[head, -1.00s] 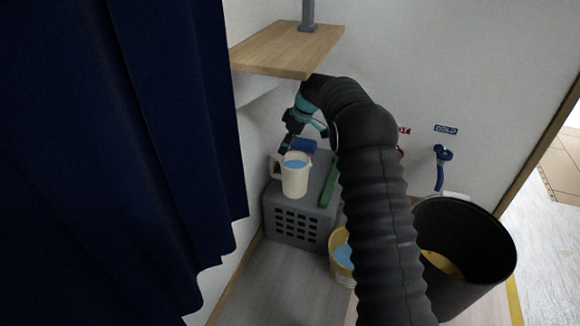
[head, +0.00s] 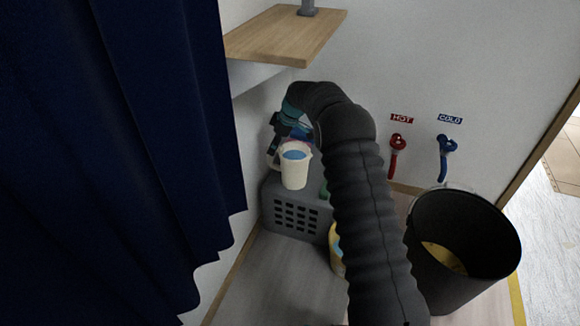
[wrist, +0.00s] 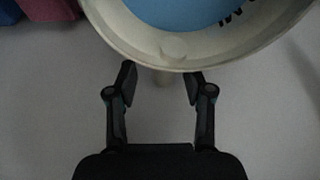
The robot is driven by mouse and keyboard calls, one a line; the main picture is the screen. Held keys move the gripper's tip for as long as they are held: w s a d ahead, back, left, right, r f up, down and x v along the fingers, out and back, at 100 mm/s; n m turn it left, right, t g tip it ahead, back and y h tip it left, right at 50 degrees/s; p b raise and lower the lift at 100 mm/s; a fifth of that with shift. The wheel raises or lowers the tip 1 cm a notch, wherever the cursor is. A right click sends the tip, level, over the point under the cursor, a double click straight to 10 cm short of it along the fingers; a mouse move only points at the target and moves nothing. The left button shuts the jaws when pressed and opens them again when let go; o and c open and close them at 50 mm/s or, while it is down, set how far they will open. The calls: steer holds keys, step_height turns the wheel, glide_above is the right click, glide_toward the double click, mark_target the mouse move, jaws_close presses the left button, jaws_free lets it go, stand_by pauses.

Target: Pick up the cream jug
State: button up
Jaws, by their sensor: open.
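The cream jug (head: 296,174) stands upright on a grey crate (head: 298,222) in the head view, with blue liquid inside. My gripper (wrist: 160,84) is open at the jug's handle side. In the head view my gripper (head: 273,150) is a dark shape just left of and behind the jug, partly hidden.
A dark blue curtain (head: 120,150) hangs at left. A wooden shelf (head: 285,35) juts out above. Red and blue taps (head: 445,155) are on the wall. A black bin (head: 465,240) stands at right, and a yellow bucket (head: 336,252) is partly behind my arm.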

steer(key=x, duration=0.5)
jaws_close()
steer(key=shift+r, duration=0.15)
